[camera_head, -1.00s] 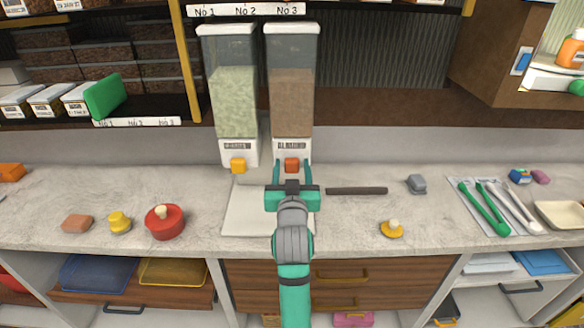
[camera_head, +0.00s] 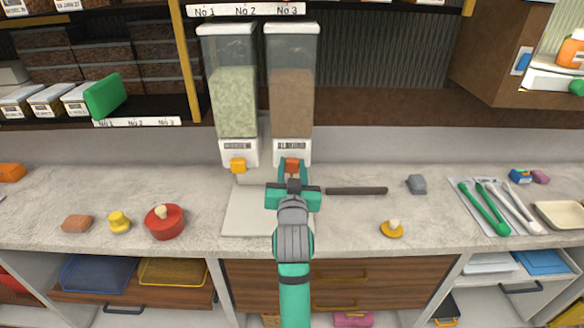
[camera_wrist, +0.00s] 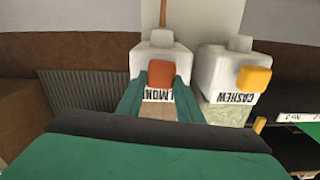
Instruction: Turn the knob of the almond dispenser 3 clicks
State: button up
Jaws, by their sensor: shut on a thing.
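The almond dispenser (camera_head: 291,90) stands at the back of the counter, a clear hopper with brown contents and a white base. Its label partly shows upside down in the wrist view, where its orange-red knob (camera_wrist: 161,74) sits between my fingers. My gripper (camera_head: 291,168) is shut on this knob, one finger on each side. In the head view my gripper covers part of the knob (camera_head: 292,164). The cashew dispenser (camera_head: 234,90), with pale green contents and a yellow-orange knob (camera_head: 238,166), stands just to the left; it also shows in the wrist view (camera_wrist: 225,70).
A pale board (camera_head: 240,215) lies below the dispensers. A dark bar (camera_head: 357,191) lies right of my gripper. A shelf (camera_head: 400,110) runs behind.

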jog(key=m, duration=0.4)
jog(key=shift+d, duration=0.15)
jog(key=m, duration=0.3)
jog(key=shift+d+f+m, duration=0.15)
jog(key=shift+d+m, duration=0.05)
jog(key=shift+m, duration=0.2)
jog(key=m, duration=0.4)
jog(key=shift+d+f, duration=0.1)
jog(key=shift+f, duration=0.1)
jog(key=m, duration=0.4)
jog(key=shift+f+m, duration=0.2)
jog(key=shift+m, duration=0.1)
jog(key=shift+d, duration=0.1)
jog(key=o, duration=1.1)
jog(key=s, duration=1.1)
